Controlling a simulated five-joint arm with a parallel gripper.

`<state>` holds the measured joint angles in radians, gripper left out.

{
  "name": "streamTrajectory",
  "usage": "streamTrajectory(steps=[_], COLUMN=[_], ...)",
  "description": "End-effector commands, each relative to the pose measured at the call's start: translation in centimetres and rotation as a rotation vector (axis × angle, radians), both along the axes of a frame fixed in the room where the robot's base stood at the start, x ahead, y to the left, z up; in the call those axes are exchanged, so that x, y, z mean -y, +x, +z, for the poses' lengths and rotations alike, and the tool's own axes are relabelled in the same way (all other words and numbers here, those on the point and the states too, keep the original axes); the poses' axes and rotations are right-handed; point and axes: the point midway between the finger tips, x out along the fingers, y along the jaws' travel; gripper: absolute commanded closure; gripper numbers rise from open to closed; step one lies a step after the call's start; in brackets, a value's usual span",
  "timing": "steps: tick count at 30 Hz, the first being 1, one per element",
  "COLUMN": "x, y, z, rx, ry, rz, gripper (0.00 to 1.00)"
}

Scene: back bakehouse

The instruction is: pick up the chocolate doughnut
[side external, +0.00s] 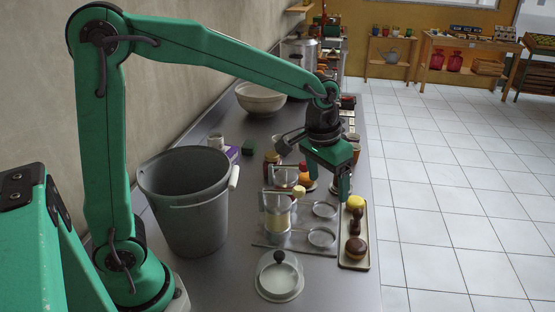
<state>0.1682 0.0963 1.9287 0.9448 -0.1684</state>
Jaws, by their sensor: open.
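The tray (345,265) is a narrow tan one near the right edge of the counter. At its near end sits a round brown piece with a darker top (356,247), which looks like the chocolate doughnut. A dark brown piece (357,222) lies behind it, too small to tell its kind. A yellow round piece (355,202) sits at the far end. My gripper (328,182) is open, pointing down above the counter, beyond and left of the tray. It is apart from the brown pieces, and nothing shows held in it.
A large grey bucket (195,210) stands on the left of the counter. Glass jars (277,214) stand in the middle, left of the tray. An orange item (304,181) is close by my gripper. A cream bowl (261,98) stands farther back.

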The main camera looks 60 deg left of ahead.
Motion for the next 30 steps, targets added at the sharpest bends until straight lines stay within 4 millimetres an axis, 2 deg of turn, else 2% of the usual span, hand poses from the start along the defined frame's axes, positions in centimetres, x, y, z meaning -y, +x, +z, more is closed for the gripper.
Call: streamTrajectory(steps=[9,18,22,30], x=[3.0,5.3,5.8,5.8], y=[4.4,7.0,7.4,7.4], z=[-5.3,-9.9,-10.8,-11.3], rx=[-0.094,-0.157,-0.167,-0.171], ry=[0.012,0.025,0.028,0.029], rz=[-0.003,-0.002,-0.001,0.000], gripper=[0.23,0.23,0.23,0.23])
